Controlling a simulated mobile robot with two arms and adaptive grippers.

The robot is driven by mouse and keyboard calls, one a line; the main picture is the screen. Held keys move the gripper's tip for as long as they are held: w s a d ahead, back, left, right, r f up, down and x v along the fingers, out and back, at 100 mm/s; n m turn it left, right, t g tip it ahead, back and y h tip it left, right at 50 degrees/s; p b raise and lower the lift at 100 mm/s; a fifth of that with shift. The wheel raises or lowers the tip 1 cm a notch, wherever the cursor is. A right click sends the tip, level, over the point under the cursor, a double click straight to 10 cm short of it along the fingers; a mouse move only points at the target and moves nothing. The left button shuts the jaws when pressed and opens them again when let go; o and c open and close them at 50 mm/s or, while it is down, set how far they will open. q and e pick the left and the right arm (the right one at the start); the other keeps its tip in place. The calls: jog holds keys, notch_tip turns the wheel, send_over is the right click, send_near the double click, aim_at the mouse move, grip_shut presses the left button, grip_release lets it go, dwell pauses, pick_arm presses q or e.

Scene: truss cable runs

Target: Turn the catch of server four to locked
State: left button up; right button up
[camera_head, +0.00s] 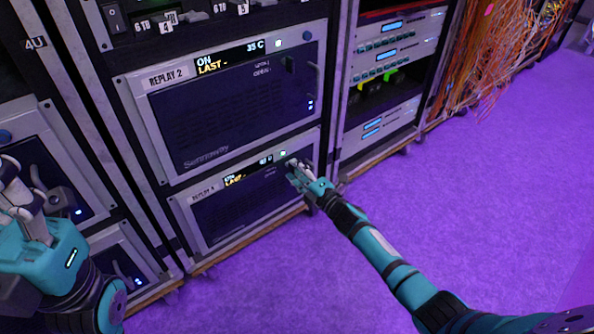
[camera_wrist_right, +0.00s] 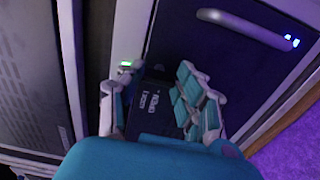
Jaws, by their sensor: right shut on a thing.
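The lower server (camera_head: 232,212) has a dark front panel, a small lit display and a label that seems to read REPLAY 4. Its catch is at the upper right of the panel, hidden by my right gripper (camera_head: 297,168), so I cannot tell which way it points. In the right wrist view, my right gripper (camera_wrist_right: 155,108) has its fingers on both sides of a dark part with small white lettering, and it is shut on the catch. My left gripper (camera_head: 22,200) is at the left edge, away from this server; its grip is unclear.
The REPLAY 2 server (camera_head: 235,105) sits directly above, with a dark catch and a handle. A pale curved handle (camera_wrist_right: 245,25) is close to my right fingers. Another rack (camera_head: 385,85) and orange cables (camera_head: 510,45) are to the right. The purple floor (camera_head: 480,200) is clear.

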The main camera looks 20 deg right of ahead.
jog(key=o, duration=1.1)
jog(key=shift+o, duration=0.2)
jog(key=v, duration=1.2)
jog(key=shift+r, duration=0.1)
